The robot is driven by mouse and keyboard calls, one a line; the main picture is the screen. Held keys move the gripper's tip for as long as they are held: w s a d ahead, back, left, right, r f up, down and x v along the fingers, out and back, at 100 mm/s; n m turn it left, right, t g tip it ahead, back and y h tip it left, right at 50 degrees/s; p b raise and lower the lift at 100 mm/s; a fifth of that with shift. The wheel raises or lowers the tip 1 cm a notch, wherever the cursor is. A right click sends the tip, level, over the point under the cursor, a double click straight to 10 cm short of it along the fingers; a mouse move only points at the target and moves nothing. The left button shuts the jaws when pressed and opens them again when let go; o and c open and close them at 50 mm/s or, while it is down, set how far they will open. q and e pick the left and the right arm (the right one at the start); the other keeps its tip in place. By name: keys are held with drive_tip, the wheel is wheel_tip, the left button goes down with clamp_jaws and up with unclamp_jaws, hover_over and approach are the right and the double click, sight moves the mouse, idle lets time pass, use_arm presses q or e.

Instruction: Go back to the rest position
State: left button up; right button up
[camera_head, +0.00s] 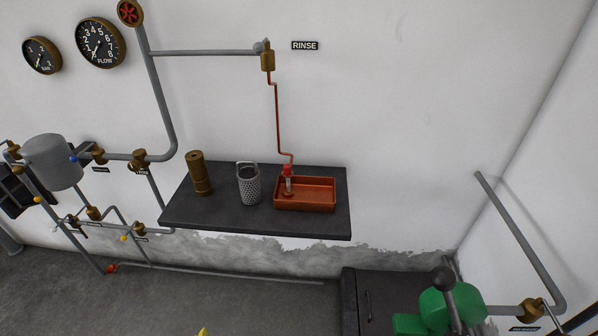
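Neither of my grippers can be made out in the head view. A dark shelf (255,222) is fixed to the white wall. On it stand a brass cylinder (199,174), upright at the left, and a perforated metal basket (248,184) with a handle in the middle. A red-brown tray (305,194) sits at the right of the shelf. A small red-capped part (287,180) stands at the tray's left end, below the end of a thin copper pipe (277,120).
A grey tank (52,162) with pipes and brass valves stands at the left. Two gauges (100,43) (42,55) and a red handwheel (130,12) are above. A green machine (452,307) with a dark lever is at the lower right. A small yellow tip (203,332) shows at the bottom edge.

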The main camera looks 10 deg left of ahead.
use_arm(q)
drive_tip(key=s+d+f+g+h, duration=0.1)
drive_tip(key=s+f, duration=0.2)
drive_tip(key=f, duration=0.6)
drive_tip(key=s+d+f+n+g+h, duration=0.1)
drive_tip(key=s+d+f, duration=0.1)
drive_tip(key=f, duration=0.7)
drive_tip(key=s+d+f+g, duration=0.1)
drive_tip(key=s+f, duration=0.2)
drive_tip(key=f, duration=0.5)
drive_tip(key=s+f+n+g+h, duration=0.1)
drive_tip(key=s+f+n+g, duration=0.1)
drive_tip(key=s+f, duration=1.1)
drive_tip(key=s, duration=0.4)
drive_tip(key=shift+a+f, duration=0.3)
drive_tip(key=shift+a, duration=0.05)
